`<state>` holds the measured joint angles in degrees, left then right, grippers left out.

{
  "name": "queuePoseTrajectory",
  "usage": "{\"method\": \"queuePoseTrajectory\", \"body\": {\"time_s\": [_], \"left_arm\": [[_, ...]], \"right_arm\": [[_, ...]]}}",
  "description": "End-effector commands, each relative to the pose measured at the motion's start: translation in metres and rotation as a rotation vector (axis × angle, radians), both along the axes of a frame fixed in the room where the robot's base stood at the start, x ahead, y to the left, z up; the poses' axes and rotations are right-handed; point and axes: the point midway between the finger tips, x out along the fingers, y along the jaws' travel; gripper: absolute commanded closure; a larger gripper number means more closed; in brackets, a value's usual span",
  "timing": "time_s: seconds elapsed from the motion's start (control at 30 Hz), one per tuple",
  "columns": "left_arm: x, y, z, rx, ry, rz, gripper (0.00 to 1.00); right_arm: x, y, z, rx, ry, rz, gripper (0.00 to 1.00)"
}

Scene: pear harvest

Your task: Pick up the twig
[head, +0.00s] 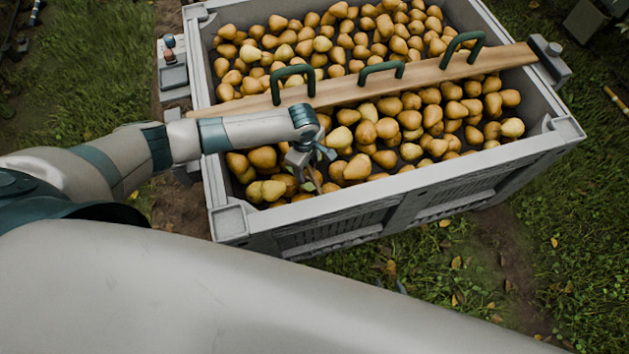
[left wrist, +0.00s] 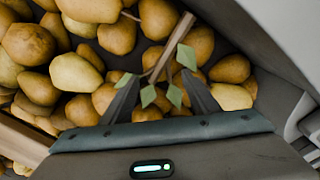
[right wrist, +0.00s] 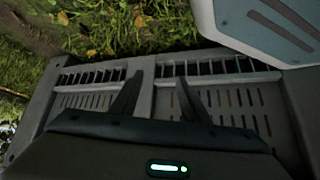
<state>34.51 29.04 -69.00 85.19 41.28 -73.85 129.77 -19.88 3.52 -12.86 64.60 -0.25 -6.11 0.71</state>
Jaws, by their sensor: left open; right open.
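The twig (left wrist: 172,48) is a brown stick with a thin side stem and several green leaves. It lies over the pears in the left wrist view, and a small brown part of it shows under the gripper in the head view (head: 316,182). My left gripper (head: 312,158) is open, low over the near left corner of the pear bin. In the left wrist view its fingers (left wrist: 160,82) stand either side of the twig's leafy lower end; contact cannot be told. My right gripper (right wrist: 157,84) is open and empty, facing the bin's slatted outer side.
The grey bin (head: 400,188) is full of yellow-brown pears (head: 385,130). A wooden board (head: 430,72) with green handles lies across it, behind my left gripper. The bin's near wall stands close to my left gripper. Grass (head: 440,262) lies in front.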

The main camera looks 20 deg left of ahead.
Motion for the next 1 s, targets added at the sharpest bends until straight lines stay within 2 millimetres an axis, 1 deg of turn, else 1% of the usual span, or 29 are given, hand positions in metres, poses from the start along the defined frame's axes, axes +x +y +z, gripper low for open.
{"method": "queuePoseTrajectory", "body": {"time_s": [0.03, 0.1, 0.2, 0.43, 0.67, 0.7, 0.77, 0.8, 0.83, 0.87, 1.0], "left_arm": [[0.001, 0.000, -0.007, 0.002, 0.001, 0.000, 0.45], [0.001, 0.000, -0.014, 0.002, 0.001, 0.001, 0.45], [0.001, 0.000, -0.019, 0.000, 0.001, 0.000, 0.45], [0.001, 0.000, -0.020, 0.000, 0.001, 0.000, 0.45], [0.001, 0.000, -0.020, 0.000, 0.001, 0.000, 0.45], [0.001, 0.000, -0.020, 0.000, 0.001, 0.000, 0.50], [0.001, 0.000, -0.020, 0.000, 0.001, 0.000, 0.64], [0.001, 0.000, -0.020, 0.000, 0.001, 0.000, 0.74], [0.001, 0.000, -0.020, 0.000, 0.001, 0.000, 0.81], [0.001, 0.000, -0.020, 0.000, 0.001, 0.000, 0.84], [0.001, 0.000, -0.020, 0.000, 0.001, 0.000, 0.84]], "right_arm": [[0.001, 0.000, -0.001, 0.000, -0.001, 0.001, 0.58], [0.002, 0.000, -0.001, -0.001, 0.002, 0.001, 0.58], [0.001, 0.000, -0.002, -0.002, 0.006, 0.001, 0.58], [-0.003, 0.000, -0.003, -0.003, 0.014, 0.002, 0.58], [-0.015, 0.000, -0.006, -0.003, 0.028, 0.002, 0.58], [-0.016, 0.000, -0.007, -0.003, 0.029, 0.001, 0.58], [-0.017, 0.000, -0.007, -0.003, 0.030, 0.001, 0.58], [-0.017, 0.000, -0.007, -0.003, 0.030, 0.001, 0.58], [-0.016, 0.000, -0.007, -0.003, 0.030, 0.001, 0.58], [-0.016, 0.000, -0.007, -0.003, 0.029, 0.001, 0.58], [-0.012, 0.000, -0.006, -0.003, 0.024, 0.001, 0.58]]}}
